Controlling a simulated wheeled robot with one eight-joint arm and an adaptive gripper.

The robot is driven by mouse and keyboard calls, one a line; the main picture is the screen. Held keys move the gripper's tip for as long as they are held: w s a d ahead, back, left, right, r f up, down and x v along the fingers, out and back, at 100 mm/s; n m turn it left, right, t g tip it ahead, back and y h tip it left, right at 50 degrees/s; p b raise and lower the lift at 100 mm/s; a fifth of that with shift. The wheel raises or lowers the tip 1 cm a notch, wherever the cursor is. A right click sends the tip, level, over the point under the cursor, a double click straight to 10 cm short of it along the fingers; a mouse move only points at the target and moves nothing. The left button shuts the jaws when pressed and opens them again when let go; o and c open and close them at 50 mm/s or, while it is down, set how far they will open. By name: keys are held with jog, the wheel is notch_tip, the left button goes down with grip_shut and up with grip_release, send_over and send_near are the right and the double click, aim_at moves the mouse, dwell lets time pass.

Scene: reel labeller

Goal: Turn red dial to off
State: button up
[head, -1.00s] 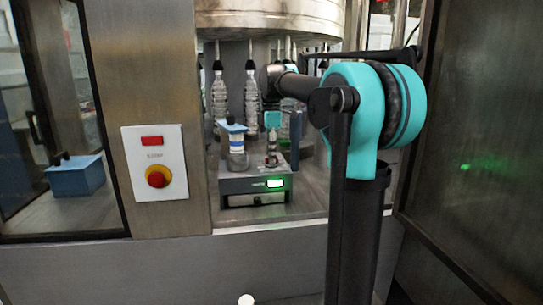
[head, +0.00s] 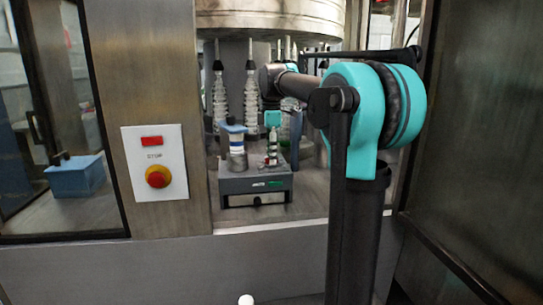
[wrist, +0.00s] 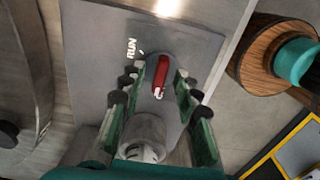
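The red dial (wrist: 161,74) shows in the wrist view on a grey panel (wrist: 95,50). Its red handle lies nearly upright in the picture, tilted slightly, with a white mark at its lower end. The white word RUN is printed to its upper left; no OFF label is visible. My gripper (wrist: 162,85) has a green finger on each side of the handle, with gaps between, so it looks open around the dial and not pressed on it. In the head view the grey box (head: 237,187) has a dim green display (head: 275,183); the dial cannot be made out there.
A white panel (head: 146,185) with a red lamp and a red-yellow stop button (head: 157,177) is left of the box. Clear bottles (head: 251,98) hang behind it. A brown round piece (wrist: 248,65) with a teal cap (wrist: 295,60) stands right of the dial.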

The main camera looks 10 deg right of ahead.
notch_tip(320, 180, up, 12)
dwell(0.5)
jog(key=shift+s+f, duration=0.1)
jog(key=shift+f, duration=0.05)
